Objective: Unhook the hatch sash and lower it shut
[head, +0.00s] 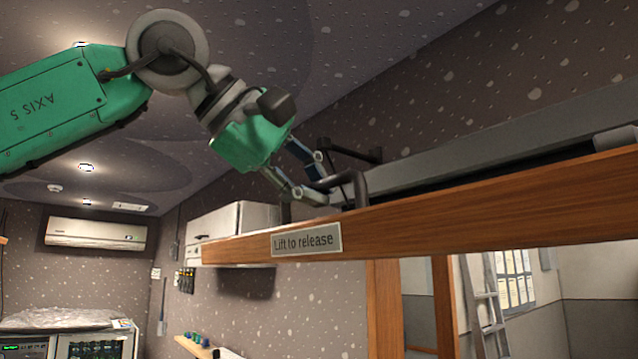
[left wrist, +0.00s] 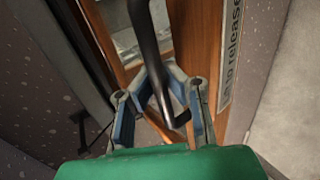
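A long wooden rail (head: 450,206) with a "Lift to release" label (head: 307,239) runs across the right half of the head view, above an opening. I take it as part of the hatch sash. A dark bent bar (head: 357,187) stands at the rail's back edge; it also shows in the left wrist view (left wrist: 149,45). My left gripper (head: 327,192) is at this bar. In the left wrist view its fingers (left wrist: 164,72) bend inward on either side of the bar. Whether they press on it is unclear. My right gripper is out of view.
A dark bracket (head: 350,151) juts out just behind the fingers. A long grey ledge (head: 500,148) lies behind the rail. Below are a wooden post (head: 384,305) and a ladder (head: 487,300). A white cabinet (head: 236,222) hangs on the wall beyond.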

